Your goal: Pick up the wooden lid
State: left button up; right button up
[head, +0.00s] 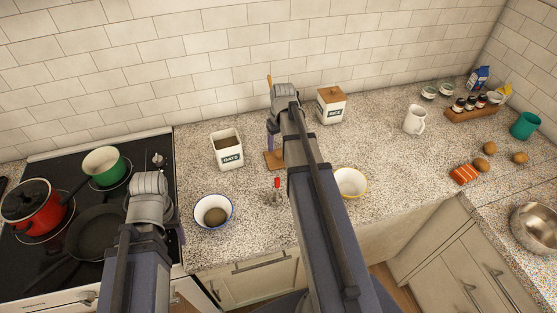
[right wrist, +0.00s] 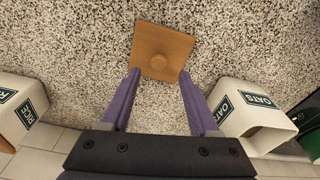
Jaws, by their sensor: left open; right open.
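The square wooden lid with a round knob lies on the speckled counter; in the right wrist view (right wrist: 162,40) it is fully visible, while in the head view (head: 274,160) my arm partly covers it. My right gripper (right wrist: 160,74) is open and empty, pointing down, with its purple fingertips apart on either side of the lid's near part and the knob between their lines. The height gap is hard to tell. The open white OATS canister (head: 227,152) stands left of the lid, without a cover. My left gripper (head: 158,161) is over the stove, open, its fingers mostly hidden.
The RICE canister (head: 331,106) with a wooden top stands right of the lid. In front are a blue-rimmed bowl (head: 213,211), a red-topped item (head: 276,190) and a yellow-rimmed bowl (head: 350,182). Pans and a red pot (head: 33,207) occupy the stove at left.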

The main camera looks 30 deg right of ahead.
aim_at(279, 153)
notch_tip(279, 153, down, 5)
jog(key=b, duration=0.5)
jog(key=shift+w+d+f, duration=0.1)
jog(key=shift+w+d, duration=0.05)
grip_shut()
